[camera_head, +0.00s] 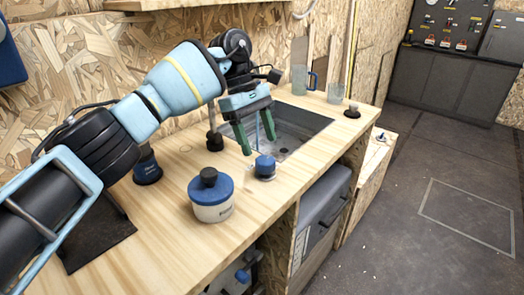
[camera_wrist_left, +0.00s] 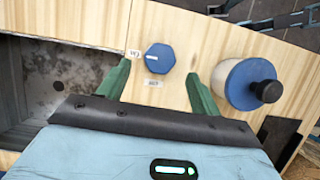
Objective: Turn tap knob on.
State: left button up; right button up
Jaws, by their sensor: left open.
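The tap knob (camera_head: 265,166) is a blue hexagonal knob on the wooden counter, beside the sink. In the left wrist view the knob (camera_wrist_left: 160,62) has a short white line on top, pointing left. One small label sits at its left and another below it. My left gripper (camera_head: 259,145) has green fingers pointing down, just above the knob in the head view. In the left wrist view the open fingers (camera_wrist_left: 158,70) lie left and right of the knob, with gaps on both sides. They hold nothing. My right gripper is not in view.
A white jar with a blue lid and black knob (camera_head: 211,199) stands close to the tap knob. The sunken sink (camera_head: 302,120) lies behind. A small dark upright fitting (camera_head: 214,140) stands near the sink's left edge. Clear containers (camera_head: 299,80) stand at the back.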

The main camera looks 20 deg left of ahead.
pick_arm(q)
jog(key=shift+v, duration=1.45)
